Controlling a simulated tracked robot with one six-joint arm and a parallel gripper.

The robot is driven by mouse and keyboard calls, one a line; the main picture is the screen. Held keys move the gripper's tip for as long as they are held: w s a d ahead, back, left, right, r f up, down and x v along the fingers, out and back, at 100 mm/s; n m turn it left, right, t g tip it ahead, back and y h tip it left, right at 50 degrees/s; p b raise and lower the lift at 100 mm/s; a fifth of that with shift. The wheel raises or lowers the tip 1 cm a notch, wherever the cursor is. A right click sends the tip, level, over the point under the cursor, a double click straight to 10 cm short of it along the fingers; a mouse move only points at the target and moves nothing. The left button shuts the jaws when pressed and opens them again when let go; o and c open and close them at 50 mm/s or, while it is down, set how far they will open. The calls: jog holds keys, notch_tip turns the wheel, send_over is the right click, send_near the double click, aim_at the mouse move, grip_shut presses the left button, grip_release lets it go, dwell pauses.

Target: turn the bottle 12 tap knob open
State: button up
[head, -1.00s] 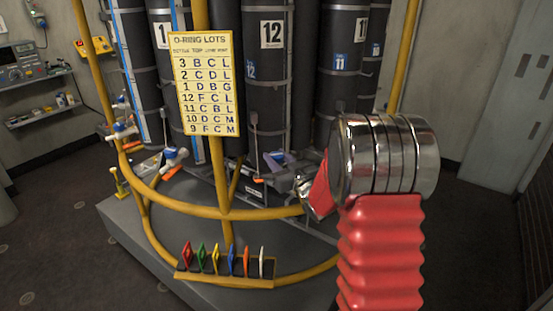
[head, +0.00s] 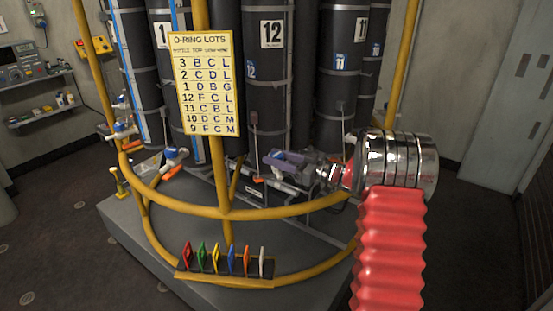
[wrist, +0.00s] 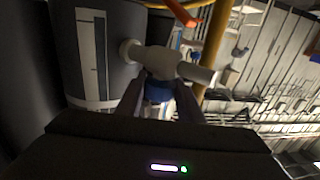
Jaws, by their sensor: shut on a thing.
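Bottle 12 (head: 270,100) is a tall dark cylinder with a white "12" label, behind the yellow rail. In the wrist view, a pale tap body (wrist: 160,60) sticks out beside a dark bottle. Its blue knob (wrist: 158,92) sits between the two fingers of my gripper (wrist: 160,98), which is shut on it. The fingers hide the knob's sides. In the head view, my gripper (head: 280,160) is low in front of bottle 12, and the knob cannot be made out there.
A curved yellow rail (head: 180,208) and its upright run in front of the bottles. An O-ring lots board (head: 207,85) hangs on the upright. A rack of coloured tags (head: 225,280) sits low in front. Another blue-knobbed tap (head: 174,157) is to the left.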

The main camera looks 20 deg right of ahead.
aim_at(276, 154)
jog(key=n+g+y, duration=0.4)
jog(key=g, duration=0.2)
jog(key=shift+n+y, duration=0.3)
jog(key=shift+n, duration=0.1)
jog(key=shift+n+g+y, duration=0.6)
jog(key=shift+n+g, duration=0.5)
jog(key=shift+g, duration=0.5)
jog(key=shift+n+g, duration=0.8)
jog(key=shift+g, duration=0.4)
jog(key=shift+r, duration=0.1)
jog(key=o, duration=1.1)
jog(key=shift+c, duration=0.2)
notch_tip(276, 154, up, 10)
jog(key=shift+f, duration=0.1)
